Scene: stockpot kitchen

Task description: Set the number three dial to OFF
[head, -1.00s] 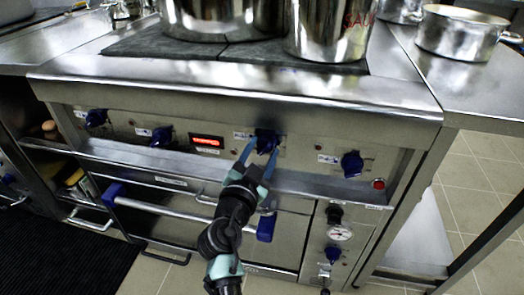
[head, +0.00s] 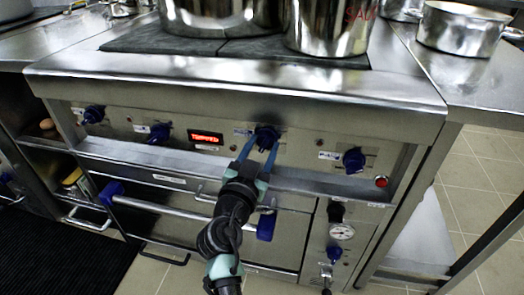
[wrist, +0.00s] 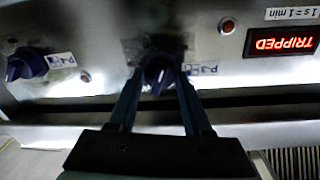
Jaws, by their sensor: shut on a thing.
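The dial held by my gripper is a dark blue knob (head: 267,138), third from the left on the steel front panel of the stove. In the wrist view, the same knob (wrist: 158,76) is at the centre, with a small sticker beside it. My gripper (head: 262,147) reaches up to it from below, its two blue fingers on either side of the knob. In the wrist view the fingertips (wrist: 158,85) close on the knob.
Other blue knobs are on the panel (head: 159,134), (head: 354,160). A red display (head: 206,137) sits left of the held knob; it reads TRIPPED in the wrist view (wrist: 282,40). A red button (head: 381,182) is at far right. The oven handle bar (head: 180,213) runs below.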

